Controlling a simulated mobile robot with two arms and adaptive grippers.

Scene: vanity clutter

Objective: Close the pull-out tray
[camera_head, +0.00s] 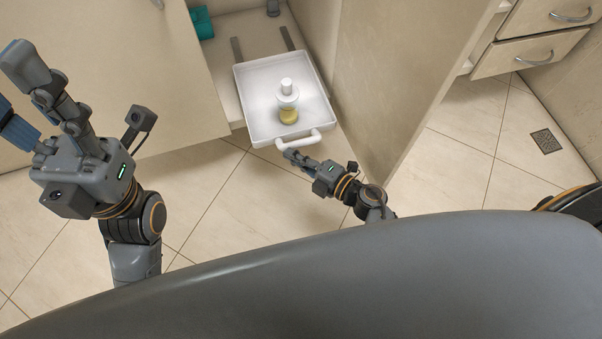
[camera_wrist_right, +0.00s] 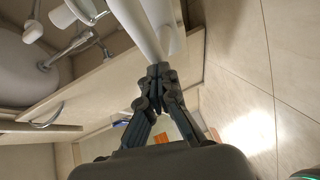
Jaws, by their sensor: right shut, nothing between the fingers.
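The white pull-out tray (camera_head: 258,84) is extended out of the open cabinet, with its rounded handle (camera_head: 313,139) at the front. A bottle (camera_head: 287,98) with a white cap and yellowish contents stands in it. My right gripper (camera_head: 288,154) is shut and empty, its fingertips close to the left part of the handle. In the right wrist view its fingertips (camera_wrist_right: 158,72) meet at a white bar-like part, probably the handle; contact is not certain. My left gripper (camera_head: 8,84) is at the far left, fingers spread apart and empty, away from the tray.
Open cabinet doors stand left (camera_head: 155,60) and right (camera_head: 385,75) of the tray. A teal object (camera_head: 203,23) sits inside the cabinet at the back left. Drawers (camera_head: 530,52) are at the upper right. The tiled floor (camera_head: 215,200) before the tray is clear.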

